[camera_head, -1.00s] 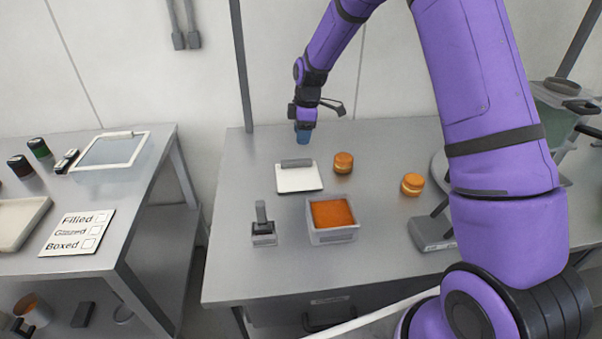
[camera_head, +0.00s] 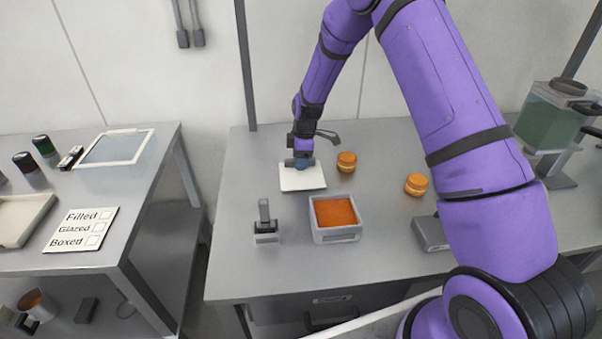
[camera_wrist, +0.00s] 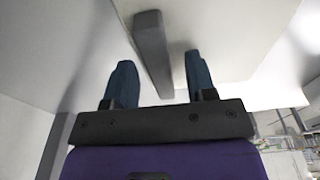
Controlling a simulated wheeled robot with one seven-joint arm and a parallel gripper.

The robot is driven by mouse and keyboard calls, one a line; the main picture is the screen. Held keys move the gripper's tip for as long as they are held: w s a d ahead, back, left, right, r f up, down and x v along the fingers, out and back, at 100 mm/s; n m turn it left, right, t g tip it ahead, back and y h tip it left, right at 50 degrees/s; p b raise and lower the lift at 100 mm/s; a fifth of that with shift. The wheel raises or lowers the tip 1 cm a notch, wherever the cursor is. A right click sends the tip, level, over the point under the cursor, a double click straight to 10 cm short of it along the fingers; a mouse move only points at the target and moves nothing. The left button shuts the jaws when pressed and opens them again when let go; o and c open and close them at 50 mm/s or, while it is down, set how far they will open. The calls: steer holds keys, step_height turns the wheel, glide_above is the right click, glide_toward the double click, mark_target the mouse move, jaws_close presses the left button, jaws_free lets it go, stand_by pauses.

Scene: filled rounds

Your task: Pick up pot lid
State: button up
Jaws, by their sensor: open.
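The pot lid is a white square plate (camera_head: 303,180) with a grey bar handle, lying flat on the table; in the wrist view its plate (camera_wrist: 222,28) and handle (camera_wrist: 152,48) both show. My gripper (camera_head: 303,164) is at the lid's handle and hides most of it in the head view. In the wrist view my gripper (camera_wrist: 160,72) is open, with one blue fingertip on each side of the handle and gaps between. I cannot tell how far down the fingers reach. A square grey pot (camera_head: 337,235) with orange filling stands in front of the lid.
Two orange filled rounds (camera_head: 346,162) (camera_head: 416,184) stand right of the lid. A small grey tool (camera_head: 265,228) stands left of the pot. A dispenser with a green tank (camera_head: 552,118) is at the right. A side table holds a checklist card (camera_head: 80,228).

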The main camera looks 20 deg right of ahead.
steer(key=shift+c, duration=0.2)
jaws_close()
